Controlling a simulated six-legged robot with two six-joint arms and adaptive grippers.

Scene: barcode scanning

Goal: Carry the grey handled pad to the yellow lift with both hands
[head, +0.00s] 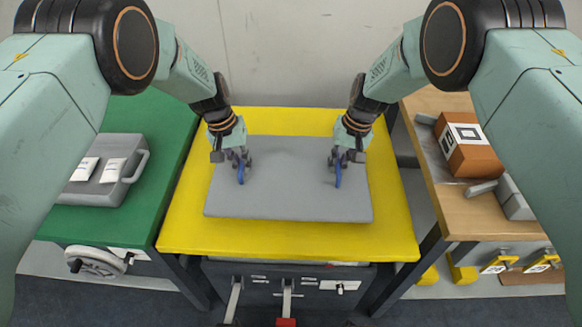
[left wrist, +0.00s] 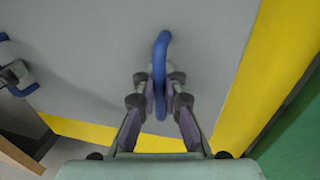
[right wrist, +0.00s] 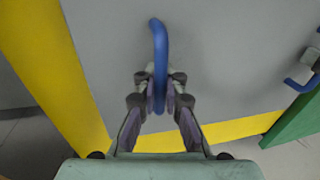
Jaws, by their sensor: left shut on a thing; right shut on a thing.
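The grey pad (head: 288,190) lies over the yellow lift top (head: 290,238) in the head view, with yellow showing on all sides. I cannot tell whether it touches the top or hangs just above it. My left gripper (head: 240,165) is shut on the pad's left blue handle (left wrist: 161,60). My right gripper (head: 338,164) is shut on the pad's right blue handle (right wrist: 160,50). The grey pad also fills much of the left wrist view (left wrist: 90,60) and the right wrist view (right wrist: 230,70).
A green table (head: 150,190) stands at the left with a grey handled case (head: 105,178). A wooden table (head: 455,212) at the right holds a brown box with a marker (head: 480,160) and a grey device (head: 512,197). Levers (head: 286,300) sit below the lift's front edge.

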